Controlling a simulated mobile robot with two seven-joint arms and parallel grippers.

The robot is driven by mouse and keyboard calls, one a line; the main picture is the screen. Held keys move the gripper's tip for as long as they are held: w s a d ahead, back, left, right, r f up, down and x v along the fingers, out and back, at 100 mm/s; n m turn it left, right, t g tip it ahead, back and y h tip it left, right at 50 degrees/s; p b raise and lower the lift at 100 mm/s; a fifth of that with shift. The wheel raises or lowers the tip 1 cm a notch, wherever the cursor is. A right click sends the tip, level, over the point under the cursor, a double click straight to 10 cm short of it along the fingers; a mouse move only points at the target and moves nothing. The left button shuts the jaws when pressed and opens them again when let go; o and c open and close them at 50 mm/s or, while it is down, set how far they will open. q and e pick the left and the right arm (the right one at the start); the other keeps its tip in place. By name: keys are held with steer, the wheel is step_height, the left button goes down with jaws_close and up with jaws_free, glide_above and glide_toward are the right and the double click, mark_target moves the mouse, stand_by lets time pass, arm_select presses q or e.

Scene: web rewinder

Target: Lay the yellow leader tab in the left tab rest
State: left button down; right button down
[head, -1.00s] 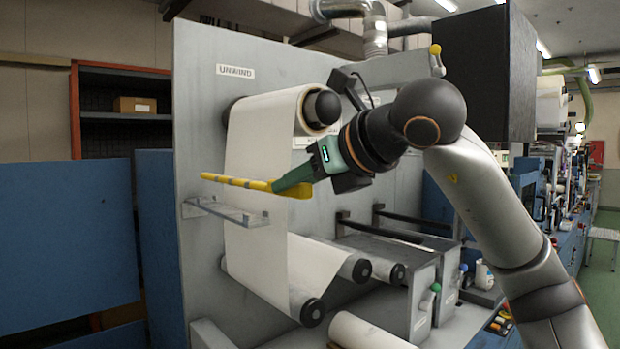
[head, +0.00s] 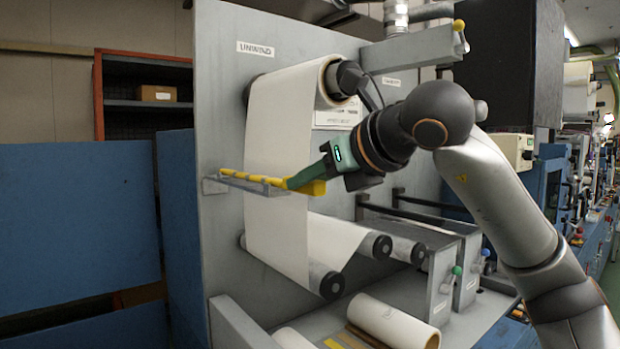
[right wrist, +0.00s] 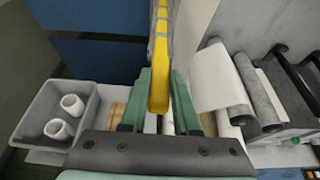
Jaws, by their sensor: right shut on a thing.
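The yellow leader tab (head: 258,186) is a long yellow bar lying along the left tab rest (head: 214,187), a clear shelf on the grey unwind panel. It seems to be at or just above the rest; I cannot tell whether it touches. My right gripper (head: 306,184) is shut on the near end of the tab. In the right wrist view the tab (right wrist: 159,75) runs up between the green fingers (right wrist: 158,100). The white web (head: 275,130) hangs from the roll behind the tab. My left gripper is not in view.
Below are rollers (head: 331,284) and a loose white roll (head: 392,322). A grey bin (right wrist: 50,120) with two small white rolls stands at left in the right wrist view. Blue panels (head: 75,235) stand left of the machine.

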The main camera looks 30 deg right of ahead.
steer(key=c, duration=0.8)
jaws_free()
steer(key=shift+c, duration=0.2)
steer(key=shift+o, duration=1.3)
steer(key=shift+s+r, duration=0.15)
steer(key=shift+s, duration=0.15)
steer(key=v, duration=1.2)
